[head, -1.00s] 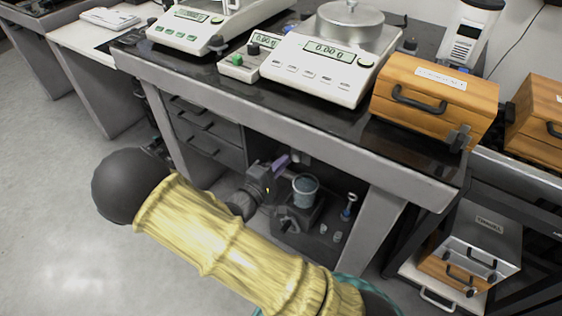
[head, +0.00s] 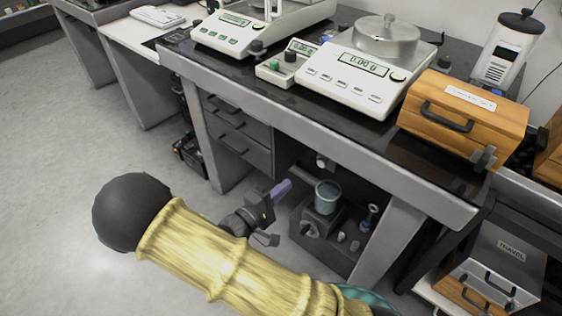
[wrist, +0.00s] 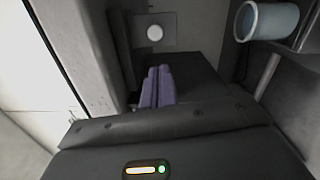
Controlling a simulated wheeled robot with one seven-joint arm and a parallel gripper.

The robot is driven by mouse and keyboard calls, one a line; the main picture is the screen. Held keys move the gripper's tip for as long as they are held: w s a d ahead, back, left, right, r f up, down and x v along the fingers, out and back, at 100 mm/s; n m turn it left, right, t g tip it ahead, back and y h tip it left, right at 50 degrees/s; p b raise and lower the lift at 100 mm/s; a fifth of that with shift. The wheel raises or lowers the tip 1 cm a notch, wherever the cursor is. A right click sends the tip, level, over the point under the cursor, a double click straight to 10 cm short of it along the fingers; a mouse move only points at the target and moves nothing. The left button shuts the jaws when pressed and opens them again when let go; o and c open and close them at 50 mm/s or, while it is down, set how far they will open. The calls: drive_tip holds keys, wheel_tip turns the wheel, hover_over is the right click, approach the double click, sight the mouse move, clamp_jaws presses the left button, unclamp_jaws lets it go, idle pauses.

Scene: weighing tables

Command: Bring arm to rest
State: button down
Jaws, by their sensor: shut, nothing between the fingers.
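My arm, in a yellow sleeve (head: 225,250) with a dark rounded joint, crosses the lower part of the head view, bent in front of the weighing table (head: 300,115). My gripper (head: 284,188) has purple fingers and is low, in front of the open space under the tabletop. In the wrist view the two purple fingers (wrist: 158,86) lie side by side, shut and empty. A grey-blue cup (head: 328,194) is to the right of my gripper, apart from it. It also shows at the upper right of the wrist view (wrist: 268,20).
A drawer unit (head: 238,135) and table leg (head: 385,240) flank the space below. Grey floor (head: 60,190) is clear at left.

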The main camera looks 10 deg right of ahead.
drive_tip(key=s+d+m+g+y+p, duration=0.1)
drive_tip(key=s+d+m+g+y, duration=0.8)
drive_tip(key=s+g, duration=0.4)
drive_tip(key=w+r+t+y+p, duration=0.1)
drive_tip(key=r+t+y+p, duration=0.1)
drive_tip(key=r+p, duration=1.7)
drive_tip(key=w+r+t+y+p, duration=0.1)
drive_tip(key=w+r+y+p, duration=0.1)
drive_tip(key=r+p, duration=1.8)
wheel_tip(320, 180, up, 7)
drive_tip(key=shift+d+f+m+t+y, duration=0.2)
drive_tip(key=shift+d+m+t+y, duration=0.1)
drive_tip(key=shift+m+t+y, duration=0.15)
